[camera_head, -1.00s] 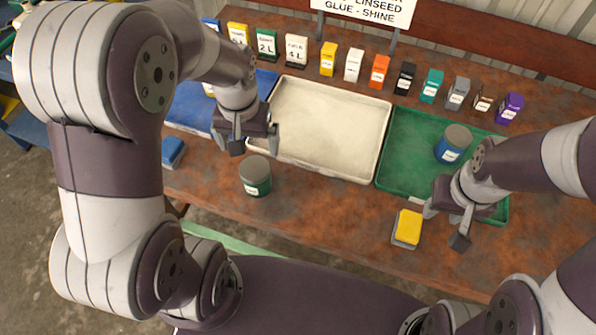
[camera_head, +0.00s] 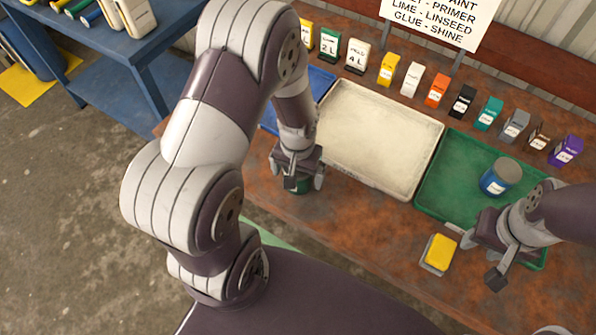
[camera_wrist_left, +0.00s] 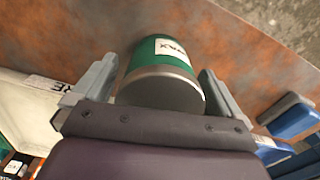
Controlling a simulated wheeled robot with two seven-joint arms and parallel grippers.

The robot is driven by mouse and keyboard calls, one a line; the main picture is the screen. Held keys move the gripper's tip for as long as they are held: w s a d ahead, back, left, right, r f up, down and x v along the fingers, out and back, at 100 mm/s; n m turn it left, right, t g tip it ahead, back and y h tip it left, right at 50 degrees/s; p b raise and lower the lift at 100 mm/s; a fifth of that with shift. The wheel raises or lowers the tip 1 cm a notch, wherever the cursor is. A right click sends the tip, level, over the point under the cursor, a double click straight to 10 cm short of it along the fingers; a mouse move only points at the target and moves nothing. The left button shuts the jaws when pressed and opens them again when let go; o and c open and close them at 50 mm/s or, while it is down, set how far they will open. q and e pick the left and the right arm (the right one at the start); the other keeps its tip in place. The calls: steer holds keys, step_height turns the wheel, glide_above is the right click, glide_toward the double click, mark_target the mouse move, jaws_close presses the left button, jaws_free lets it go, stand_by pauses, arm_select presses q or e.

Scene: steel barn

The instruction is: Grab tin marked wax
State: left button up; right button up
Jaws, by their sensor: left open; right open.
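The green tin (camera_wrist_left: 165,72) with a grey lid shows in the left wrist view, its white label reading what looks like WAX. In the head view the tin (camera_head: 298,186) stands on the rusty bench, mostly hidden under my left gripper (camera_head: 296,180). My left gripper (camera_wrist_left: 160,85) is open, with one finger on each side of the tin and gaps visible between fingers and tin. My right gripper (camera_head: 480,262) is open and empty, near the front edge of the green tray.
A blue tin (camera_head: 500,176) stands in the green tray (camera_head: 450,170). A cream tray (camera_head: 375,135) lies left of it. A yellow sponge-like block (camera_head: 438,253) sits near the bench front. Several small coloured boxes (camera_head: 437,89) line the back.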

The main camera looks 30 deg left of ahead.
arm_select(q)
steer(key=c, duration=1.2)
steer(key=shift+r, duration=0.1)
steer(key=shift+c, duration=0.2)
